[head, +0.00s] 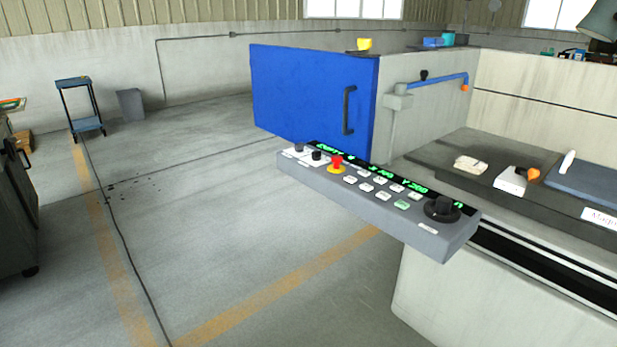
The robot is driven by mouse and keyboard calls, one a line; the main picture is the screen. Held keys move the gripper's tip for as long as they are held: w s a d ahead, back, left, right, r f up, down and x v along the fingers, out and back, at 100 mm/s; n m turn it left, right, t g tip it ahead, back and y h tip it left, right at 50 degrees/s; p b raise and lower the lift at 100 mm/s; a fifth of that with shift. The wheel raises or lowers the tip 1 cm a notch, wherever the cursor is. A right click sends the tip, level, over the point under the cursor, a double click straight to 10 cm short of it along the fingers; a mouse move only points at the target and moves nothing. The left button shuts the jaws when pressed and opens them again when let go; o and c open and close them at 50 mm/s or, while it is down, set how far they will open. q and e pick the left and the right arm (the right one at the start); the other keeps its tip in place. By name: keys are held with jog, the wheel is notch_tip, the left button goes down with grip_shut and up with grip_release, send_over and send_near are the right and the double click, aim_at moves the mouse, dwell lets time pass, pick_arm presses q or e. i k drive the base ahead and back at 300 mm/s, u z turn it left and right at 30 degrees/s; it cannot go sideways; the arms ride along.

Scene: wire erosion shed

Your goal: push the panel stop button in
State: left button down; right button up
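The panel stop button (337,162) is a red knob on a yellow base. It stands up from the top face of a grey control panel (412,228), left of its middle. Small black knobs are to its left, pale keys and one greenish key to its right, and a large black dial (442,208) at the right end. A dark display strip with green characters runs along the panel's back edge. Nothing covers the button. Neither of my grippers is in the head view.
A blue door (308,95) with a black handle stands behind the panel. The machine's table (470,180) lies to the right, with small objects on it. A blue trolley (75,84) and a grey bin (131,104) stand far left. Floor left of the panel is clear.

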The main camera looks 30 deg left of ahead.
aim_at(337, 159)
jog(key=z, duration=0.05)
jog(key=k, duration=0.3)
jog(key=u, duration=0.9)
jog(key=i, duration=1.85)
jog(key=z, duration=0.95)
